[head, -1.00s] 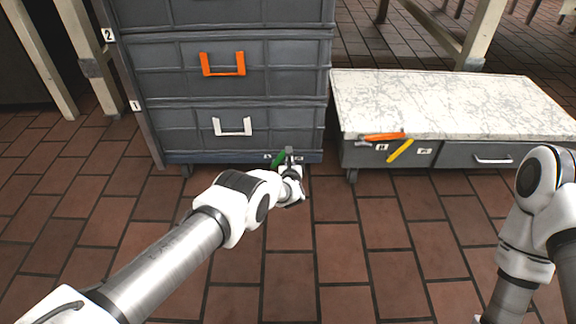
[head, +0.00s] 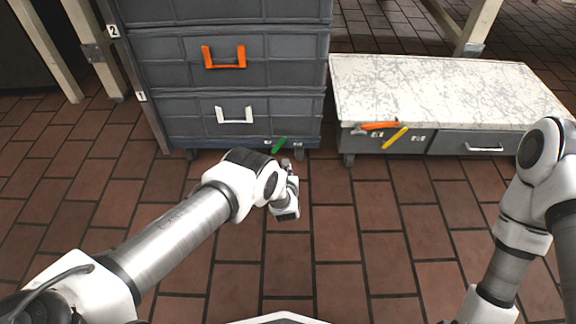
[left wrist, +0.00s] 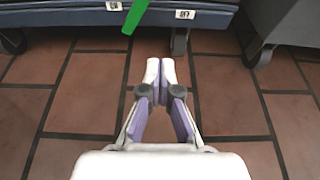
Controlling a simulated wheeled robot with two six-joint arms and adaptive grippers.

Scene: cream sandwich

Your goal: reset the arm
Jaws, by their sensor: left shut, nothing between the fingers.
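My left gripper (left wrist: 159,70) is shut and empty in the left wrist view, its two white fingertips together above the brick floor. In the head view my left gripper (head: 286,164) is small and partly hidden by its own wrist, in front of the base of the grey drawer cabinet (head: 180,125). It is apart from the green handle (head: 279,145) on the cabinet's bottom edge, which also shows at the top of the left wrist view (left wrist: 134,14). My right arm stands at the right of the head view, but its gripper is out of frame.
The cabinet has an orange handle (head: 224,63) and a white handle (head: 234,118). A low marble-topped unit (head: 440,90) stands to the right, with an orange handle (head: 380,126) and a yellow handle (head: 395,138) on its front. The tiled floor before them is clear.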

